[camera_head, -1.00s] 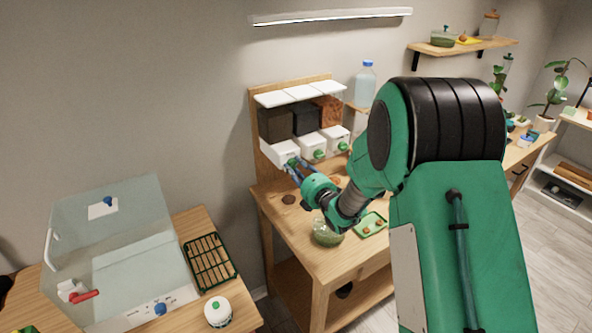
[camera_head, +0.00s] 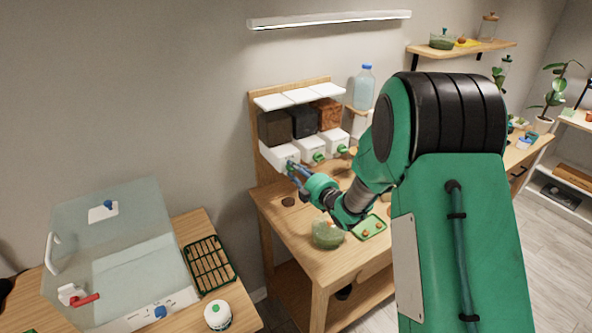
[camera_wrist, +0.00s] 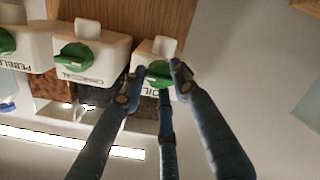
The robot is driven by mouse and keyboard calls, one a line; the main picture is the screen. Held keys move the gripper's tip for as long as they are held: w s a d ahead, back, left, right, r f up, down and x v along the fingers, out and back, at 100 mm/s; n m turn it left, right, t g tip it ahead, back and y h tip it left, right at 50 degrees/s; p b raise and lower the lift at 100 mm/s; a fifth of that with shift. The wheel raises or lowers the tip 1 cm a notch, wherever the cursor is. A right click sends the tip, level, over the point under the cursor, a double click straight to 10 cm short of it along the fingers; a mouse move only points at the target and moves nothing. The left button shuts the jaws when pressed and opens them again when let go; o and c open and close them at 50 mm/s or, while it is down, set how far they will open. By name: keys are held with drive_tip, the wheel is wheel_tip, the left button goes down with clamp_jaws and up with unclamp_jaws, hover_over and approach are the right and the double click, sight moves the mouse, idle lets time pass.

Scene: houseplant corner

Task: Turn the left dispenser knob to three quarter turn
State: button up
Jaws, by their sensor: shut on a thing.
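The left dispenser (camera_head: 279,154) is a white box under a dark soil bin, mounted on a wooden back panel. In the wrist view it is the rightmost one, upside down, with a partly hidden label that seems to read "SOIL". Its green knob (camera_wrist: 158,71) sits between the blue-grey fingers of my gripper (camera_wrist: 158,73). The gripper is shut on this knob; in the head view my gripper (camera_head: 294,169) reaches it from the front right. The fingers hide much of the knob, so its exact angle is unclear.
The charcoal knob (camera_wrist: 80,55) and the pebble knob (camera_wrist: 5,42) are close beside the held one. A green bowl (camera_head: 327,235) and a small green tray (camera_head: 369,227) stand on the bench below my arm. A clear case (camera_head: 120,250) is at the left.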

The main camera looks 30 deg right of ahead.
drive_tip(key=shift+d+f+m+t+p, duration=0.1)
drive_tip(key=shift+m+t+p, duration=0.25)
drive_tip(key=shift+m+p, duration=3.7)
drive_tip(key=shift+d+r+m+t+p, duration=0.1)
drive_tip(key=shift+m+t+p, duration=0.25)
drive_tip(key=shift+m, duration=7.25)
drive_tip(key=shift+d+f+m+t+p, duration=0.1)
drive_tip(key=shift+m+t+p, duration=0.2)
drive_tip(key=shift+m+p, duration=3.75)
drive_tip(key=m+b, duration=0.3)
drive_tip(key=shift+m, duration=0.4)
drive_tip(key=shift+f, duration=0.1)
drive_tip(key=o, duration=1.1)
drive_tip(key=shift+f, duration=0.1)
drive_tip(key=shift+a, duration=0.1)
